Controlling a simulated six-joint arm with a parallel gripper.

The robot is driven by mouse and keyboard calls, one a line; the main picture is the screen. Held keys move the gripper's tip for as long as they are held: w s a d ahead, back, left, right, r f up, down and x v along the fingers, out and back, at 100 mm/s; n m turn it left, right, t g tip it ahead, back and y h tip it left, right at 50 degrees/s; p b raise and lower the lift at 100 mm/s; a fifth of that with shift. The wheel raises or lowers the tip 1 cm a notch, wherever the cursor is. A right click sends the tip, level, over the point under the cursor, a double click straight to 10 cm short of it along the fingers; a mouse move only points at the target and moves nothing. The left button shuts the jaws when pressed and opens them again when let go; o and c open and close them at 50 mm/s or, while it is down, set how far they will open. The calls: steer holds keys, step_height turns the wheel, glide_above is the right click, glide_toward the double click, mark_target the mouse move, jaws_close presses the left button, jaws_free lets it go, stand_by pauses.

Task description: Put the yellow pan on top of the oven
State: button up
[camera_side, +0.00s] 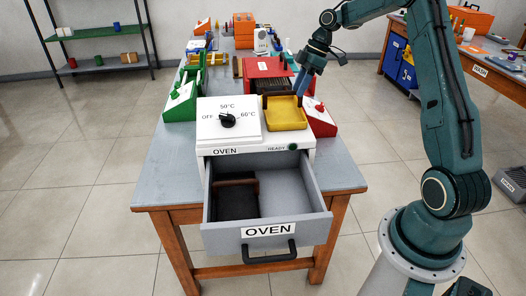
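The yellow pan (286,118) is a shallow, square-cornered tray. It is over the right part of the top of the white oven (217,139), beside the dial panel; I cannot tell if it rests fully on the surface. My gripper (299,97) points down with blue fingers at the pan's back right edge. The fingertips are small and partly hidden, so I cannot tell if they are closed on the pan. The oven's grey drawer (314,204) is pulled open at the front, with a dark brown piece inside at its left.
The black dial (227,120) sits on the oven's top left. A green button box (181,100) stands left of the oven and a red button box (319,118) right. A red rack (266,68) with dark contents is behind. The table's left front is clear.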

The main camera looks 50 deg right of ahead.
steer(key=v, duration=0.9)
steer(key=shift+r, duration=0.35)
steer(key=shift+s+d, duration=0.1)
steer(key=shift+d, duration=0.05)
steer(key=shift+r, duration=0.1)
stand_by(0.4)
steer(key=s+a+r+m+t, duration=0.1)
steer(key=s+a+r, duration=0.15)
steer(key=a, duration=0.45)
steer(key=s+a+r+m+h, duration=0.15)
steer(key=a+r, duration=0.25)
steer(key=a, duration=0.4)
steer(key=s+a+r+m+t, duration=0.1)
steer(key=s+a+r+m, duration=0.15)
steer(key=a, duration=0.45)
steer(key=s+a+f+m+h, duration=0.1)
steer(key=s+a+f+m, duration=0.1)
steer(key=s, duration=0.7)
steer(key=s+a+f+m+t+h, duration=0.1)
steer(key=s+a+f, duration=0.2)
steer(key=s, duration=0.7)
steer(key=shift+f+m+h, duration=0.35)
steer(key=shift+f+m, duration=0.05)
steer(key=shift+f, duration=0.4)
